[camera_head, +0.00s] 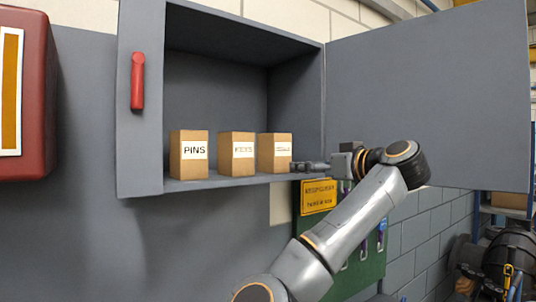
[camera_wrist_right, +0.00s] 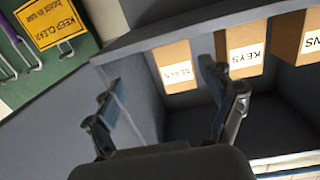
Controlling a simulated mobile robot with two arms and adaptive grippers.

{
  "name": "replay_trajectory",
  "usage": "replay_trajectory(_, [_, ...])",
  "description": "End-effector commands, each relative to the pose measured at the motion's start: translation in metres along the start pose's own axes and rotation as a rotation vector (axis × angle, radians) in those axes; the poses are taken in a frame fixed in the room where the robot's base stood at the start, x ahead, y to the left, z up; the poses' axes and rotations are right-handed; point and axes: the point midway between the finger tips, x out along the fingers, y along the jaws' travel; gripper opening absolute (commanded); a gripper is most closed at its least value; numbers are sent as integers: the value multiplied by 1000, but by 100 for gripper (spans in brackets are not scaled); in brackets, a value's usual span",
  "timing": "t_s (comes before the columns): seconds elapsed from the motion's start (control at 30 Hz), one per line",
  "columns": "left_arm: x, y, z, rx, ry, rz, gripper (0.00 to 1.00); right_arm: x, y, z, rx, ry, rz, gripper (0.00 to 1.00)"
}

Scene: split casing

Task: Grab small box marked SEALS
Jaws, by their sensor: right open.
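The small brown SEALS box (camera_head: 275,140) stands upright at the right end of the cabinet shelf, its white label hard to read in the head view. In the wrist view the box (camera_wrist_right: 172,54) shows upside down, with a blurred label that seems to read SEALS. My right gripper (camera_head: 297,167) is at the shelf's right front edge, close beside the box's lower right. In the wrist view its fingers (camera_wrist_right: 157,76) are spread and empty, with the box ahead between them; contact cannot be seen. My left gripper is out of view.
The KEYS box (camera_head: 237,140) and PINS box (camera_head: 189,142) stand to the left on the shelf of the grey cabinet (camera_head: 142,110). The cabinet door (camera_head: 430,90) is open to the right. A yellow sign (camera_head: 318,197) hangs below. Room above the boxes is free.

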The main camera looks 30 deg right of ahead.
Motion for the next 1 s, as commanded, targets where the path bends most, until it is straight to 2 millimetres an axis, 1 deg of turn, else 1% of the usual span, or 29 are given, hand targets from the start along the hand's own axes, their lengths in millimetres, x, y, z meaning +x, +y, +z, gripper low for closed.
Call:
replay_trajectory(0.03, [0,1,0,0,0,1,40,-6,-2,-15,0,29,-19,83])
replay_trajectory(0.1, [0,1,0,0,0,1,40,-11,-4,-26,-4,52,-37,83])
replay_trajectory(0.17, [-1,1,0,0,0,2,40,-13,-5,-33,-6,63,-46,83])
replay_trajectory(0.23, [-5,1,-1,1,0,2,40,-9,-6,-38,-8,70,-53,83])
replay_trajectory(0.37, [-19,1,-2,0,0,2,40,13,-9,-43,-7,68,-56,83])
replay_trajectory(0.5, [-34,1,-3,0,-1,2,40,41,-11,-46,-8,69,-56,83])
replay_trajectory(0.6, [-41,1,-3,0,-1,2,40,57,-10,-46,-8,69,-54,83])
replay_trajectory(0.7, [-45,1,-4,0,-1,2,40,67,-11,-44,-9,70,-53,83])
replay_trajectory(0.83, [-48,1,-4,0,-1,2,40,73,-12,-44,-8,71,-52,83])
replay_trajectory(1.0, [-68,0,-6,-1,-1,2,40,88,-16,-49,-6,70,-53,83])
